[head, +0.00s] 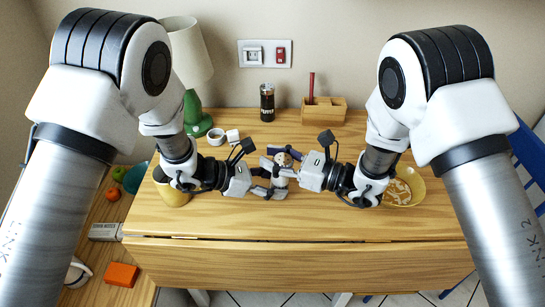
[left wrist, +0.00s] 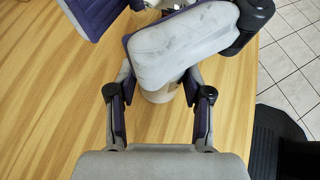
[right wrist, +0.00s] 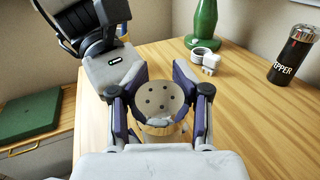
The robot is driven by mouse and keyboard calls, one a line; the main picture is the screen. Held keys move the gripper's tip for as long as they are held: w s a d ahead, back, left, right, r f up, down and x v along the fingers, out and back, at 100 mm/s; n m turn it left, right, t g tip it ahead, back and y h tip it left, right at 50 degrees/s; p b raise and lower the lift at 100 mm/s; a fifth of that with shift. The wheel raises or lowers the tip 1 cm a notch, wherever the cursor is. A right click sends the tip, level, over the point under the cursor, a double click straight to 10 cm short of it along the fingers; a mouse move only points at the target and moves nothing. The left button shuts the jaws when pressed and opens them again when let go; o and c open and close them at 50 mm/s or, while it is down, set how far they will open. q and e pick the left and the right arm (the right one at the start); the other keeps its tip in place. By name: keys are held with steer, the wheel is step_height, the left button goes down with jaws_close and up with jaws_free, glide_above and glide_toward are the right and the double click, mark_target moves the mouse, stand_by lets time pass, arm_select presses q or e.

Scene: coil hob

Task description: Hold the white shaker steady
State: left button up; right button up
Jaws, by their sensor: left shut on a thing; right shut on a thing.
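The white shaker (head: 283,158) is upright over the middle of the wooden table, between my two grippers. My left gripper (head: 272,184) is shut on its lower part, and my right gripper (head: 291,168) is shut higher up, near the top. In the right wrist view the shaker's round top (right wrist: 158,95) with several dark holes sits between the fingers. In the left wrist view the shaker's pale lower body (left wrist: 160,88) shows between the fingers, and my right gripper hides its top. I cannot tell whether its base touches the table.
A dark pepper shaker (head: 266,103) and a wooden box (head: 332,117) stand at the back. A lamp (head: 188,55), a white roll (head: 216,137) and a small white object (head: 233,136) are back left. The table's front is clear.

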steer(key=o, duration=1.1)
steer(key=shift+c, duration=0.2)
steer(key=v, duration=1.2)
steer(key=shift+f, duration=0.1)
arm_select(q)
steer(key=o, duration=1.2)
